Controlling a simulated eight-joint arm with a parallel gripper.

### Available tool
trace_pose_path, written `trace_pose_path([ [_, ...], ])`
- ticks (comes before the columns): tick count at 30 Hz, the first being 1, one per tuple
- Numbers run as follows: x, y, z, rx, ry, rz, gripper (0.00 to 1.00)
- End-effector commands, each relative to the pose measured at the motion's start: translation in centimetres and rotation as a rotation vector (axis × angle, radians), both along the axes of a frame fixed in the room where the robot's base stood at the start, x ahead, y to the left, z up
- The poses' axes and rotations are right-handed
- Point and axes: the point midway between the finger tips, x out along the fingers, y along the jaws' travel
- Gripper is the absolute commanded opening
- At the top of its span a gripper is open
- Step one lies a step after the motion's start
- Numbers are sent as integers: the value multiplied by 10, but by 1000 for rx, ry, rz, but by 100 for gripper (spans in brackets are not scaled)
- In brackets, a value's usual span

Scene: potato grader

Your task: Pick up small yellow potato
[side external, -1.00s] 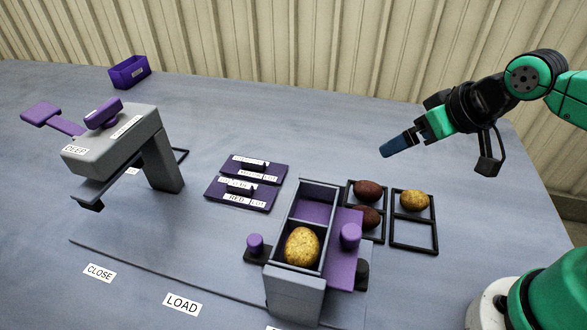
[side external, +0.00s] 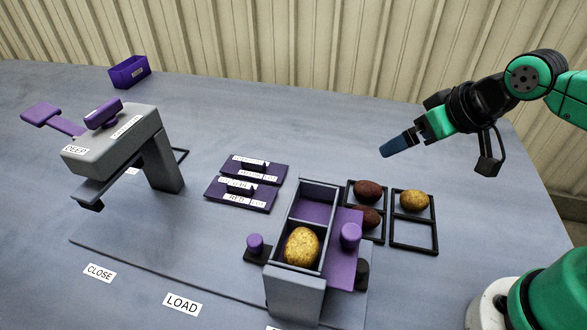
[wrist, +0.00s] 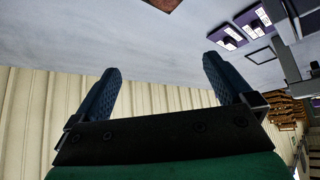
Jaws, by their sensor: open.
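A small yellow potato (side external: 414,201) sits in the far cell of the right black frame (side external: 436,237). A larger yellow potato (side external: 301,246) lies in the near compartment of the grey and purple carriage (side external: 295,292). My gripper (side external: 384,151) is in the air behind and above the frames, apart from the potatoes. In the wrist view its two blue fingers (wrist: 160,82) stand apart with nothing between them. No potato shows in the wrist view.
Two dark red potatoes (side external: 368,191) sit in the left black frame (side external: 351,187). Purple labelled plates (side external: 225,198), a grey press-like stand (side external: 165,165) and a purple bin (side external: 146,70) stand left. The table's right side behind the frames is clear.

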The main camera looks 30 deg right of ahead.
Motion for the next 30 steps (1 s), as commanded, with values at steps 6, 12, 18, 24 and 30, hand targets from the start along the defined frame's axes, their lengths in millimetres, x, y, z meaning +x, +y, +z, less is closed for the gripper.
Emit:
trace_pose_path([
  [6,0,0,0,0,0,0,90],
  [12,0,0,0,-1,2,2,90],
  [18,0,-15,-16,-83,135,109,90],
  [24,-10,-38,-47,-153,366,367,90],
  [30,-20,-48,-65,-148,475,549,90],
])
